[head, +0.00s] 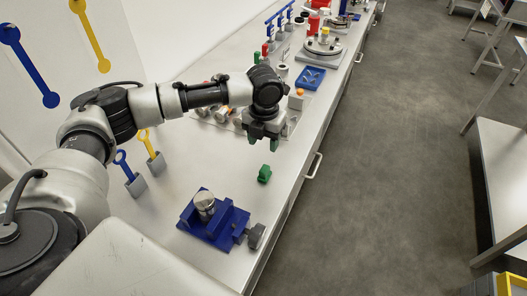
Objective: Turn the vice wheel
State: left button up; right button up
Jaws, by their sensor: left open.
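A blue vice (216,231) sits on the bench in front of me, with a silver cylinder (205,204) upright at its jaws. Its dark grey wheel (256,235) sticks out at the vice's right end, close to the bench's front edge. My left gripper (264,144) hangs above the bench, farther back than the vice and apart from it. Its fingers point down and stand apart, with nothing seen between them. My right gripper is not in view.
A small green block (265,174) lies between my left gripper and the vice. A blue key (124,166) and a yellow key (150,148) stand in grey holders at left. A blue tray (310,78) lies farther back. Open floor (380,190) lies right of the bench.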

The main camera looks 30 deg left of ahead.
aim_at(256, 236)
jog(key=u, duration=0.85)
jog(key=k, duration=0.5)
